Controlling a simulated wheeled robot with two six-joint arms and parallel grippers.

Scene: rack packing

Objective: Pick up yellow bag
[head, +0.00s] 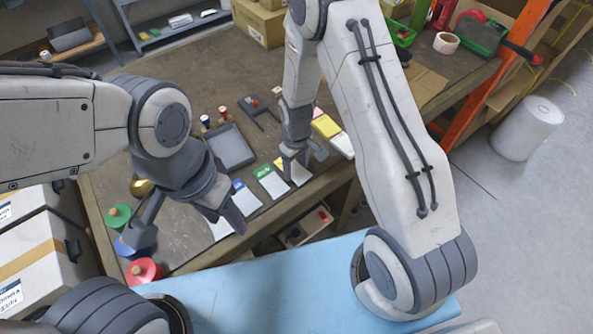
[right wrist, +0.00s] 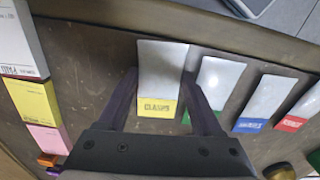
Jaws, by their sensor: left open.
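The yellow-labelled bag (right wrist: 161,62), pale with a yellow strip at one end, lies flat on the brown table. In the head view the yellow bag (head: 299,174) is partly hidden by my right gripper. My right gripper (right wrist: 160,76) is open, with one finger on each side of the bag; I cannot tell whether they touch it. It also shows in the head view (head: 303,163). My left gripper (head: 188,236) is open and empty near the table's front left edge, by the leftmost bag.
Bags with green (right wrist: 217,82), blue (right wrist: 263,101) and red (right wrist: 303,104) labels lie in a row beside the yellow one. A dark tray (head: 231,148) lies behind; coloured spools (head: 143,271) stand at the left edge.

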